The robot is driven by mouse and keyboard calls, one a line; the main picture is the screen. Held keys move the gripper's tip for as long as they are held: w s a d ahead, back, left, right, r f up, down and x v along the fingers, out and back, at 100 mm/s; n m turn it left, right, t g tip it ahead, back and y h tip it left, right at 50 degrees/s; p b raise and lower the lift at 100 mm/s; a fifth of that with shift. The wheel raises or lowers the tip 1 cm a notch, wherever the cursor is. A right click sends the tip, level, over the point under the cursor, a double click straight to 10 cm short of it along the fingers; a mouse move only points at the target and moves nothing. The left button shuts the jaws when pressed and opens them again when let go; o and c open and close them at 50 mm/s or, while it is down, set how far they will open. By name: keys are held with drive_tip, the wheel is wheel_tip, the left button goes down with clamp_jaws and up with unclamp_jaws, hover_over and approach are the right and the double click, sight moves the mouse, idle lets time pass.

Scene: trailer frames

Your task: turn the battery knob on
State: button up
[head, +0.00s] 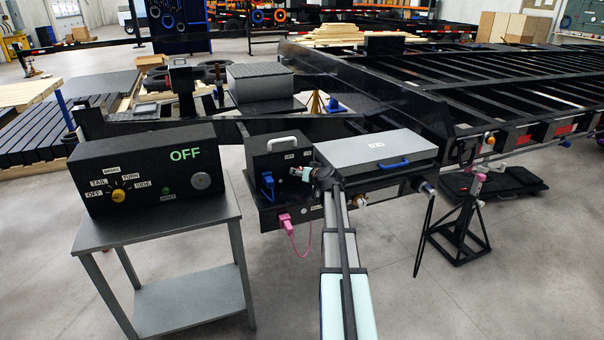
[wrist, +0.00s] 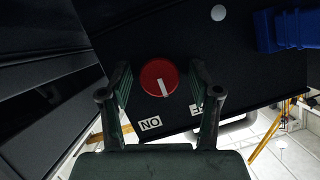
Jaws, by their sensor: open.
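The red round knob (wrist: 151,73) sits on a black panel face in the wrist view. Its white pointer mark points down the picture, between a white ON label (wrist: 149,124) and a partly covered OFF label (wrist: 196,108); both labels look upside down. My gripper (wrist: 160,68) is open, with one finger on each side of the knob. A gap shows on both sides of it. In the head view, my gripper (head: 306,172) is at the front of the black box with a white handle (head: 262,151); the knob cannot be made out there.
A blue plug (wrist: 285,30) is near the knob; in the head view a blue plug (head: 268,182) is left of my gripper. A pink plug (head: 285,219) with a cable hangs below. A grey-lidded box (head: 350,147) stands right. A control box (head: 150,165) displaying OFF stands left.

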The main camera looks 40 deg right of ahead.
drive_tip(key=c, duration=1.1)
drive_tip(key=shift+c, duration=0.2)
drive_tip(key=shift+b, duration=0.35)
drive_tip(key=m+b, duration=0.1)
drive_tip(key=m+y+b, duration=0.1)
drive_tip(key=b, duration=0.1)
drive_tip(key=shift+d+f+t, duration=0.15)
drive_tip(key=shift+f+t, duration=0.05)
drive_tip(key=shift+t, duration=0.1)
drive_tip(key=m+t+y+b, duration=0.1)
drive_tip(key=m+b, duration=0.1)
drive_tip(key=shift+m+y+b, duration=0.3)
drive_tip(key=shift+b, duration=0.1)
drive_tip(key=m+t+y+b, duration=0.1)
drive_tip(key=m+b, duration=0.1)
drive_tip(key=m, duration=0.1)
drive_tip(key=shift+d+m+t+b, duration=0.1)
drive_tip(key=shift+m+t+b, duration=0.2)
drive_tip(key=shift+b, duration=0.1)
drive_tip(key=shift+m+t+y+b, duration=0.3)
drive_tip(key=shift+m+t+b, duration=0.3)
drive_tip(key=shift+m, duration=0.6)
drive_tip(key=shift+r, duration=0.1)
